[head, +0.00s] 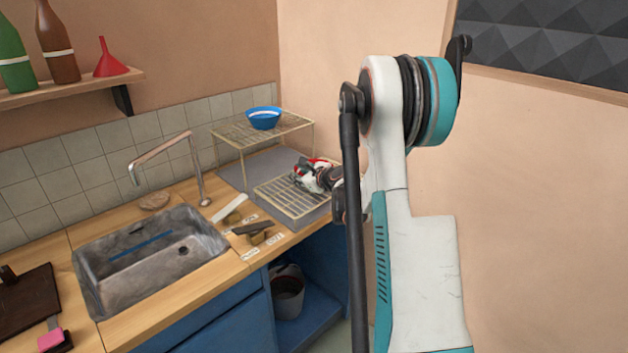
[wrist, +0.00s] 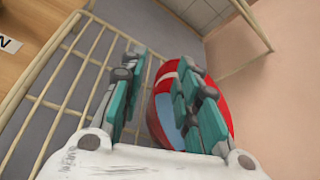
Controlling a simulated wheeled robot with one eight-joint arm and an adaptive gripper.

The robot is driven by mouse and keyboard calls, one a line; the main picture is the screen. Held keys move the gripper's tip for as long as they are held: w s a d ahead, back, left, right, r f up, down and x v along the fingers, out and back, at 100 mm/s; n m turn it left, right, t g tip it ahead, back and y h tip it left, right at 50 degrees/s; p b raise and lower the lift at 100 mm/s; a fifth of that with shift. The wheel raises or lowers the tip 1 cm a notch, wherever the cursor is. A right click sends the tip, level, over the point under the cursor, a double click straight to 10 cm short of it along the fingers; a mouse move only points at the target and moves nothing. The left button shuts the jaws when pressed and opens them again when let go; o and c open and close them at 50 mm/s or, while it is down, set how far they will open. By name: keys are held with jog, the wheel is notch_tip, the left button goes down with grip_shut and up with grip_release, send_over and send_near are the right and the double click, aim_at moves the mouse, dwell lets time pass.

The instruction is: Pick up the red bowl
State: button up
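The red bowl (wrist: 222,98) has a white band and a pale blue inside. It is on the right half of the wrist view, by the wire rack, partly covered by one finger. In the head view only a bit of red (head: 319,160) shows behind my gripper (head: 309,177). In the wrist view my gripper (wrist: 162,60) has its fingers apart. The right finger overlaps the bowl, and the left finger is outside it, over the rack's bars. The bowl's near left wall appears between them. I cannot tell whether either finger touches it.
The low wire rack (head: 290,199) lies on a grey mat (head: 232,174). A taller wire stand (head: 240,131) with a blue bowl (head: 263,118) is behind. A wall rises at right.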

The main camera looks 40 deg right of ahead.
grip_shut()
jog(key=shift+r, duration=0.15)
